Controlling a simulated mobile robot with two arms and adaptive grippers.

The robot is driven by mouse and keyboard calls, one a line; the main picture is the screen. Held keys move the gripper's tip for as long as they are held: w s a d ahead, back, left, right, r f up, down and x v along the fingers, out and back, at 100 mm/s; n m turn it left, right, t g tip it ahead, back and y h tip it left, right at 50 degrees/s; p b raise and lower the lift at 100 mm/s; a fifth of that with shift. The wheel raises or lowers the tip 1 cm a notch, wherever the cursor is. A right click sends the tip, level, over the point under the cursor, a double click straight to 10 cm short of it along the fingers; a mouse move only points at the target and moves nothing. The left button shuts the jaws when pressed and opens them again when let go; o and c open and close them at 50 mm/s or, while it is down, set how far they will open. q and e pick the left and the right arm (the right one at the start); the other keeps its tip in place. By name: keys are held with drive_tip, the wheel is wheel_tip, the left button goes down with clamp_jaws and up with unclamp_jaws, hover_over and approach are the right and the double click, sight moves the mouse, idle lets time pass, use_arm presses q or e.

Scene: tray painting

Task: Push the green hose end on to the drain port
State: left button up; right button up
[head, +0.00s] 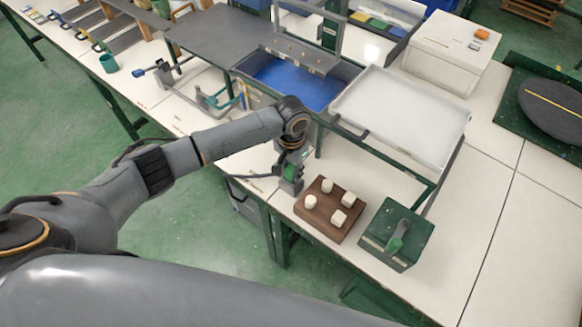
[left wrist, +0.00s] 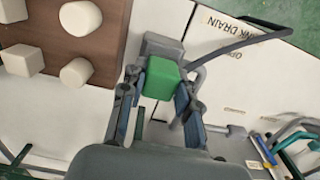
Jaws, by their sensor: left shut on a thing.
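My left gripper (head: 291,172) reaches down at the table's front edge, left of the wooden peg block. In the left wrist view its two fingers (left wrist: 160,100) are closed on the sides of the green hose end (left wrist: 160,78). A grey block (left wrist: 160,46) sits directly beyond the green piece; I cannot tell whether they are joined. A grey hose (left wrist: 240,40) curves off to the right beside a "SINK DRAIN" label. A bent grey pipe (left wrist: 196,82) shows near the right finger. I cannot clearly make out the drain port. My right gripper is not in view.
A wooden block with white pegs (head: 318,214) stands close right of the gripper. Beyond it is a green box (head: 376,238) with a handle. A white tray (head: 400,115) and a blue-lined basin (head: 300,85) lie behind. The white table at right is mostly clear.

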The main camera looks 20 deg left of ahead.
use_arm(q)
drive_tip(key=shift+f, duration=0.25)
idle(0.4)
drive_tip(key=o, duration=1.6)
drive_tip(key=shift+o, duration=0.2)
wheel_tip(320, 180, up, 6)
drive_tip(key=p, duration=0.6)
drive_tip(key=shift+p, duration=0.35)
